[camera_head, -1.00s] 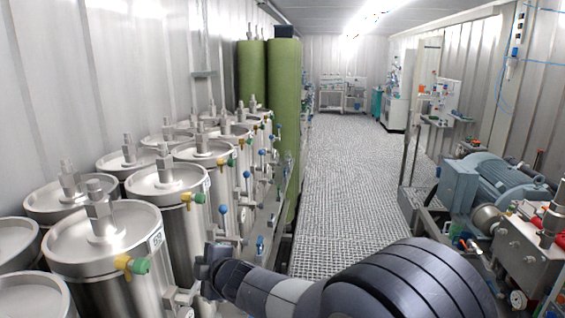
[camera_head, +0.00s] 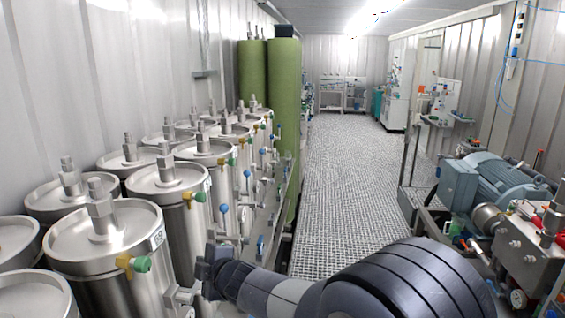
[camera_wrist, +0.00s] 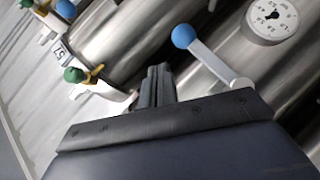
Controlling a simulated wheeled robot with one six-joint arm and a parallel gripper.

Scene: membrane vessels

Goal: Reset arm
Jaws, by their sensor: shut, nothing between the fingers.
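My arm reaches in from the lower right of the head view, with its dark wrist end (camera_head: 215,272) close beside the front row of steel vessels. In the wrist view my gripper (camera_wrist: 157,72) is shut, with its dark fingers together and nothing between them. A valve lever with a blue knob (camera_wrist: 183,36) is just right of the fingertips, apart from them. A green-capped valve with a yellow fitting (camera_wrist: 75,75) is to their left. Behind the fingers is a steel vessel (camera_wrist: 130,35). In the head view, the nearest full vessel (camera_head: 105,240) has a green-capped valve (camera_head: 141,264).
Several steel vessels line the left wall, with blue-knobbed levers (camera_head: 223,209) along their right side. Two green cylinders (camera_head: 284,100) stand behind them. A motor and pump unit (camera_head: 490,185) is at the right. The grated aisle floor (camera_head: 345,170) between is clear. A round gauge (camera_wrist: 272,17) shows in the wrist view.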

